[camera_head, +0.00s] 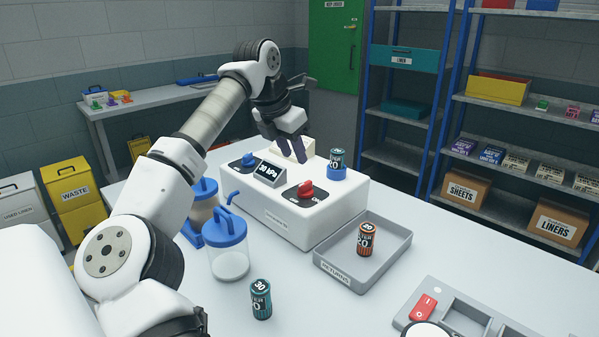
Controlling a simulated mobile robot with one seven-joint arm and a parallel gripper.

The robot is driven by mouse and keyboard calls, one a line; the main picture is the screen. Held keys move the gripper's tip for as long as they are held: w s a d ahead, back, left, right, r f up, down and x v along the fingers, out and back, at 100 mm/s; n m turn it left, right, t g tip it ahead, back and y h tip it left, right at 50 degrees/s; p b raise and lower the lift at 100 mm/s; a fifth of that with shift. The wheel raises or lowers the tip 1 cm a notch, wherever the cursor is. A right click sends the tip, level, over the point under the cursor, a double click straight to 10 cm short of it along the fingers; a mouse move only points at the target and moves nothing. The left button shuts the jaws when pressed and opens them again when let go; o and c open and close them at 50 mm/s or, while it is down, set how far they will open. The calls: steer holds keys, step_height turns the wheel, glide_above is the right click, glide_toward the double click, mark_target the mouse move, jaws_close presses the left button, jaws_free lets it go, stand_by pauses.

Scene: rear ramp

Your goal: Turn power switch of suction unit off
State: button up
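The suction unit (290,222) is a white box on the table, with a "30 kPa" display (270,171) on top. A blue knob (248,160) is left of the display and a red knob (305,188) is right of it. Which control is the power switch cannot be read; the labels are too small. My gripper (288,143) hangs over the back of the unit, with dark fingers pointing down, beyond the display. A pale block (296,155) shows behind the fingers; contact cannot be judged. The finger gap is not clear, and I see nothing held.
A teal canister (336,158) sits in a blue holder on the unit. An orange canister (366,238) stands in the RETURNS tray (333,271). A teal "30" canister (261,299) and lidded jar (229,262) stand in front. A grey panel (462,322) has a red rocker (423,307).

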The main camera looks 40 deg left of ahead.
steer(key=shift+v, duration=2.2)
